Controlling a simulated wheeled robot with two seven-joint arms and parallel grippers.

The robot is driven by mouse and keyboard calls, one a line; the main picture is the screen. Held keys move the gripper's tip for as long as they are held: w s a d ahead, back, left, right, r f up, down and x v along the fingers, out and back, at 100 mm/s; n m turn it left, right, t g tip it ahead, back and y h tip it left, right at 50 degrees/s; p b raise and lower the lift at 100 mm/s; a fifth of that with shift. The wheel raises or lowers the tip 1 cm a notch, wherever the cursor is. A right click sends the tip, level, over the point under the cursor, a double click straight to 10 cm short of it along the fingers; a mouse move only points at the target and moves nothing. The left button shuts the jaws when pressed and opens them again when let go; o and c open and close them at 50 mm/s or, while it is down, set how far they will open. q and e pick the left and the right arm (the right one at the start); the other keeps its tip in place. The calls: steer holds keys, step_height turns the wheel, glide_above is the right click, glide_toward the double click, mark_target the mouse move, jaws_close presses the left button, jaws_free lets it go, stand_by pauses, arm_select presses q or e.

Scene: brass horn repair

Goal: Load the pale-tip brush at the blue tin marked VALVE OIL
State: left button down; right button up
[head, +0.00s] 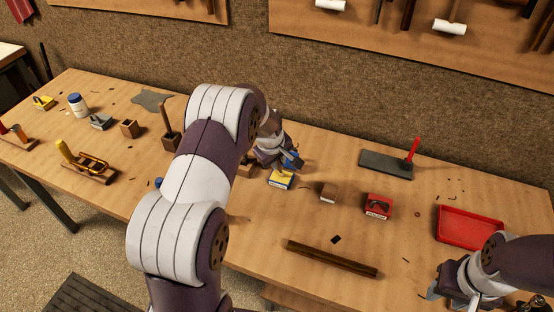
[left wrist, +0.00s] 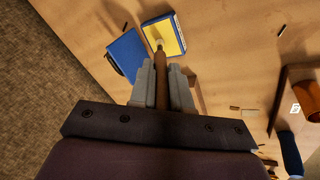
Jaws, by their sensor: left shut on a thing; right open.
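The blue tin (head: 281,179) stands near the middle of the bench, with a yellow top and a white label too small to read. In the left wrist view the yellow face (left wrist: 163,37) lies ahead of my fingers, beside a flat blue panel (left wrist: 126,52). My left gripper (head: 288,160) is just behind the tin and shut on a brown-handled brush (left wrist: 161,75). The brush cannot be made out in the head view. My right gripper (head: 440,290) is open and empty at the lower right.
A wooden block (head: 328,192) and a red tin (head: 377,207) stand right of the blue tin. A dark wooden bar (head: 331,259) lies in front. A red tray (head: 468,229) is at the right, a grey plate (head: 384,165) behind. My left arm hides some bench.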

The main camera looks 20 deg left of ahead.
arm_select(q)
step_height(320, 180, up, 7)
steer(key=p, duration=0.6)
stand_by(0.7)
